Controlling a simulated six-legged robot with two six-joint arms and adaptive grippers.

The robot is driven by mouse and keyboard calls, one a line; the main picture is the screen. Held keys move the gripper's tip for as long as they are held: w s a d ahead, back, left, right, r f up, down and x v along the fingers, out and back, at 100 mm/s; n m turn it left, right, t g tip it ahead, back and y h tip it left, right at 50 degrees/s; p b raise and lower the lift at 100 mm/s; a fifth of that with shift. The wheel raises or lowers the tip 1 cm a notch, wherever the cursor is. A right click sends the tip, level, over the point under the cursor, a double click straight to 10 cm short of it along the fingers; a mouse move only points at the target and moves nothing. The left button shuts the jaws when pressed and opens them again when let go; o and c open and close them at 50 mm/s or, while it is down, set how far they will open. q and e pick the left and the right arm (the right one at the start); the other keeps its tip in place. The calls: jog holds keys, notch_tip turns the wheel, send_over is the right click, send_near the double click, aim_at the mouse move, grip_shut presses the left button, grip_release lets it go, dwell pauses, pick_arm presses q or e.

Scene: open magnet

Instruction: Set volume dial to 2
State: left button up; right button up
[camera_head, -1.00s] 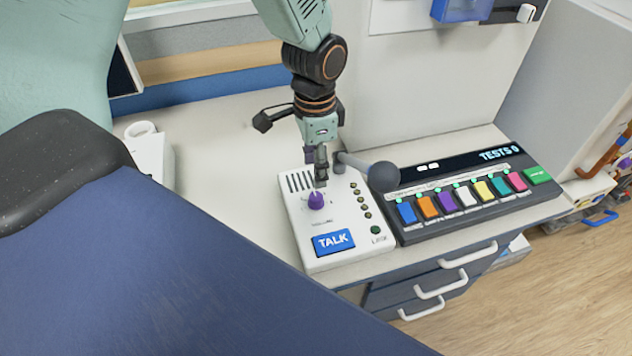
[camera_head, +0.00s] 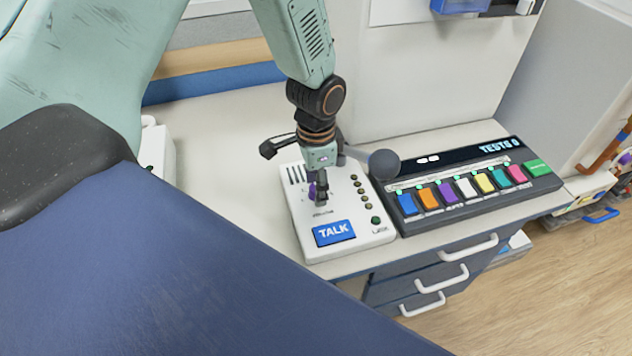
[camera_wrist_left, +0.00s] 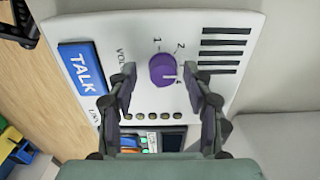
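The purple volume dial (camera_head: 312,192) sits on the white intercom panel (camera_head: 352,244), above the blue TALK button (camera_head: 333,233). In the left wrist view the dial (camera_wrist_left: 162,72) shows whole, with printed numbers 1, 2 and 4 readable around it. A pale pointer mark on its face seems to point toward the 4. My left gripper (camera_head: 321,192) is over the panel at the dial and partly covers it in the head view. In the left wrist view its two fingers (camera_wrist_left: 168,92) are spread apart with the dial between and just beyond their tips. I cannot tell whether they touch it.
A dark console (camera_head: 450,210) with several coloured buttons and a TESTS display stands right of the panel. A gooseneck microphone with a grey ball (camera_head: 384,164) rises behind the panel. A blue surface (camera_head: 180,270) fills the lower left.

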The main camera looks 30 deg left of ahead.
pick_arm(q)
jog(key=shift+w+a+f, duration=0.15)
jog(key=shift+w+f, duration=0.05)
jog(key=shift+w, duration=0.1)
jog(key=shift+c, duration=2.2)
jog(key=shift+s+r, duration=0.15)
jog(key=c, duration=0.3)
grip_shut()
pick_arm(e)
jog(key=shift+w, duration=0.2)
jog(key=shift+r, duration=0.1)
